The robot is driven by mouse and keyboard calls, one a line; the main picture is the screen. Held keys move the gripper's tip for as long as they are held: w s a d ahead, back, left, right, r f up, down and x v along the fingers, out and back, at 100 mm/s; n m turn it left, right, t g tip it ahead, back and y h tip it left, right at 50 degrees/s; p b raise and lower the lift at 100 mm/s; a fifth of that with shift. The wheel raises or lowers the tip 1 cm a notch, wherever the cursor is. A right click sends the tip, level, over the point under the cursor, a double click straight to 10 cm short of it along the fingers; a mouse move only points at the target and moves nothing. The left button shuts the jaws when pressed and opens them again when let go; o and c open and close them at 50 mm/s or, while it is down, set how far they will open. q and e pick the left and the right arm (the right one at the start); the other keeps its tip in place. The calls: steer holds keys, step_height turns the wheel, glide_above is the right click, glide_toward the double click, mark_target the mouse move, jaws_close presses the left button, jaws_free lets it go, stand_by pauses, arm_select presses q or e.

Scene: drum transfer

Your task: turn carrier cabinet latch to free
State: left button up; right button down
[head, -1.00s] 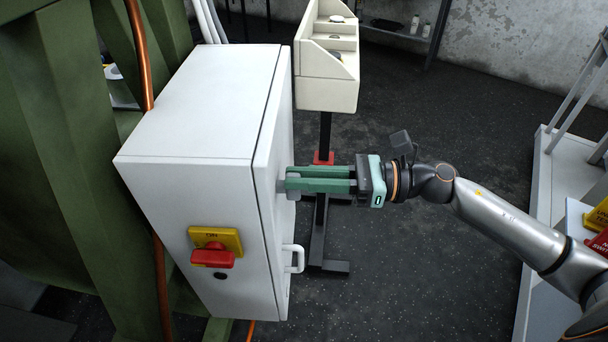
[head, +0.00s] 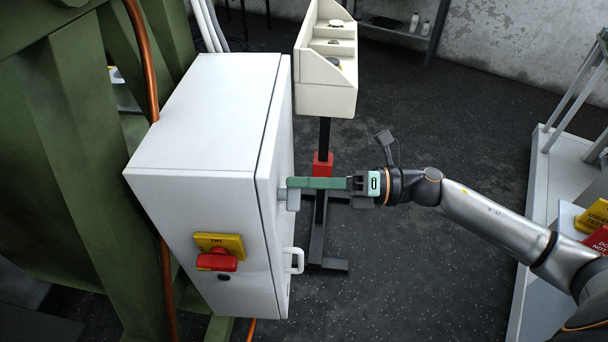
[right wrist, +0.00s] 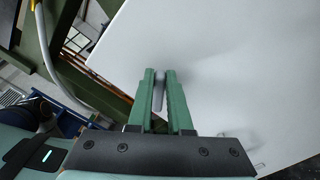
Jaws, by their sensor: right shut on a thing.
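The white carrier cabinet (head: 195,120) stands beside the green frame, its door (head: 275,215) facing right and shut. A small grey latch (head: 293,199) sticks out from the door's upper part. My right gripper (head: 293,184) is shut on the latch, its green fingers pointing left at the door. In the right wrist view the grey latch (right wrist: 158,92) lies between the two green fingertips (right wrist: 160,78), in front of the white door (right wrist: 230,70). The fingers partly hide the latch in the head view. My left gripper is out of view.
A white door handle (head: 294,261) sits below the latch. A red switch on a yellow plate (head: 218,258) is on the cabinet's front. A cream bin (head: 327,70) on a dark stand is behind the gripper. Yellow and red signs (head: 592,216) lie at right.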

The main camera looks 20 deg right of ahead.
steer(key=m+p, duration=0.1)
steer(key=m, duration=0.2)
steer(key=m+p, duration=0.1)
steer(key=m, duration=0.1)
steer(key=shift+w+d+f+p, duration=0.1)
steer(key=shift+w+f+p, duration=0.1)
steer(key=shift+f+p, duration=0.1)
steer(key=shift+f+m+p, duration=0.3)
steer(key=shift+m+p, duration=0.25)
steer(key=shift+m, duration=0.65)
steer(key=shift+f, duration=0.1)
steer(key=c, duration=0.8)
jaws_free()
steer(key=shift+c, duration=0.2)
steer(key=b+v, duration=0.2)
steer(key=v, duration=1)
steer(key=shift+d, duration=0.25)
steer(key=shift+s, duration=0.1)
